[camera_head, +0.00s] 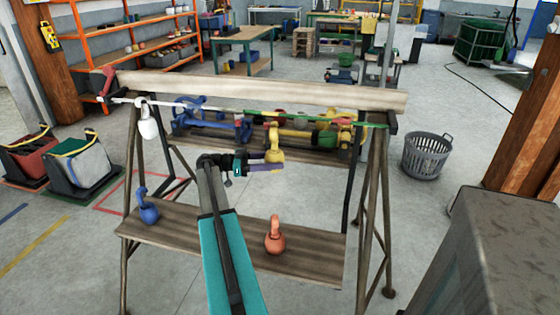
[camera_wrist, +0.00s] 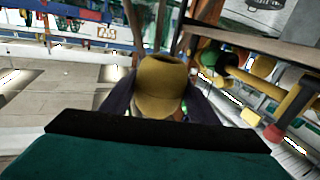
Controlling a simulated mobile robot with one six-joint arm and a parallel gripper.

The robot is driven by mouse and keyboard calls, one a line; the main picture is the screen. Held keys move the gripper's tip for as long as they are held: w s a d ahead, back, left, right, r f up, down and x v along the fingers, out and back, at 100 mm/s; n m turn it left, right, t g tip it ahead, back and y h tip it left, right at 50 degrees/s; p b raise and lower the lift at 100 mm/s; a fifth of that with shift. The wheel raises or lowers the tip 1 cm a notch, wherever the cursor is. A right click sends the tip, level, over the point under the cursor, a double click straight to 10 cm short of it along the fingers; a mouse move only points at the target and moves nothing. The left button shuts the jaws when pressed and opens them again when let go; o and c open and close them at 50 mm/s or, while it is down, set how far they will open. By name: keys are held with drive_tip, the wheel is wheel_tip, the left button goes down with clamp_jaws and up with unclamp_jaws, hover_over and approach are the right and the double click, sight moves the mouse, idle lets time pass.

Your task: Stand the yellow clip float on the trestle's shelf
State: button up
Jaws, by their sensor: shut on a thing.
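The yellow clip float (camera_head: 274,156) is held between the fingers of my gripper (camera_head: 266,161), in front of the trestle's top part. In the wrist view the float (camera_wrist: 160,88) fills the space between the dark fingers of my gripper (camera_wrist: 160,100); its lower end is hidden. The trestle's shelf (camera_head: 185,234) is the low wooden board nearest me, below and in front of the gripper. A blue clip float (camera_head: 148,208) stands at its left end. An orange clip float (camera_head: 275,236) stands right of its middle.
A white float (camera_head: 148,124) hangs at the left of the line under the trestle's top beam (camera_head: 250,92). Blue, yellow and green pieces (camera_head: 300,137) lie behind on another board. A grey basket (camera_head: 427,155) stands to the right. Bare shelf shows between the blue and orange floats, partly behind my arm.

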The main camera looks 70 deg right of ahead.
drive_tip(key=w+a+f+n+t+h, duration=0.1)
drive_tip(key=w+a+n+t+h, duration=0.45)
drive_tip(key=w+a, duration=0.9)
drive_tip(key=w+a+f+n+t+h, duration=0.1)
drive_tip(key=w+a+n+t+h, duration=0.4)
drive_tip(key=w+a, duration=0.95)
drive_tip(key=w+a+n+t+y, duration=0.1)
drive_tip(key=a+t, duration=0.4)
drive_tip(key=a, duration=0.8)
drive_tip(key=w+a+f+n+t+y, duration=0.1)
drive_tip(key=w+a+n+t, duration=0.3)
drive_tip(key=a, duration=0.9)
drive_tip(key=w+a+f+n+t+y, duration=0.1)
drive_tip(key=a+n+t, duration=0.4)
drive_tip(key=a, duration=0.9)
drive_tip(key=w+t+y, duration=0.1)
drive_tip(key=t, duration=0.2)
drive_tip(key=shift+w, duration=0.25)
